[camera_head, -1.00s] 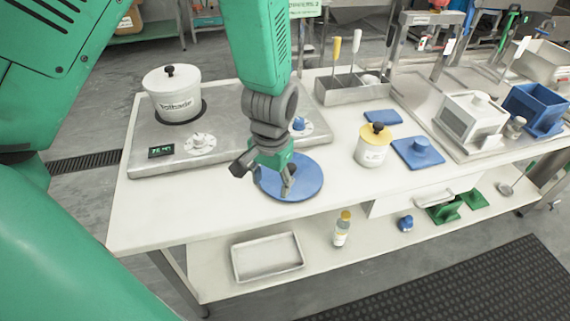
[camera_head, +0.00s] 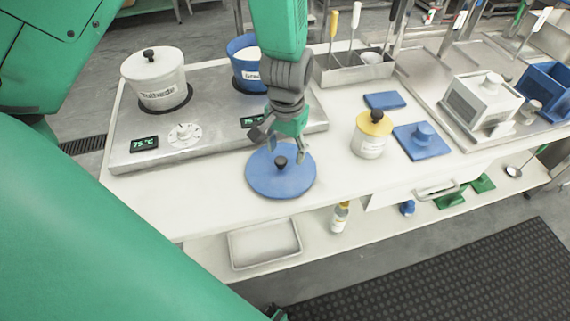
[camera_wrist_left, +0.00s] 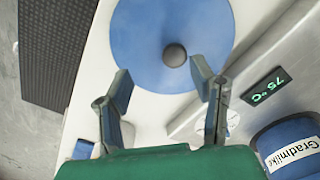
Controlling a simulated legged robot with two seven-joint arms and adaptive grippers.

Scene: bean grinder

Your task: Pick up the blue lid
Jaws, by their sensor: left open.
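The blue lid (camera_head: 262,184) is a round disc with a black knob (camera_head: 281,162). It lies flat on the white table, in front of the steel hot plate unit. My left gripper (camera_head: 281,146) is open and empty, just behind and above the knob. In the left wrist view the lid (camera_wrist_left: 150,30) and its knob (camera_wrist_left: 174,55) lie beyond the open fingertips (camera_wrist_left: 161,78), and the knob is in line with the gap between them. The fingers are apart from the knob. My right gripper is not recognisable in any view.
A blue pot (camera_head: 240,70) and a white lidded pot (camera_head: 155,80) stand on the hot plate unit (camera_head: 215,120). A yellow-lidded canister (camera_head: 370,143) and a blue tamper base (camera_head: 422,145) stand to the right. Bare table surrounds the lid's front and right sides.

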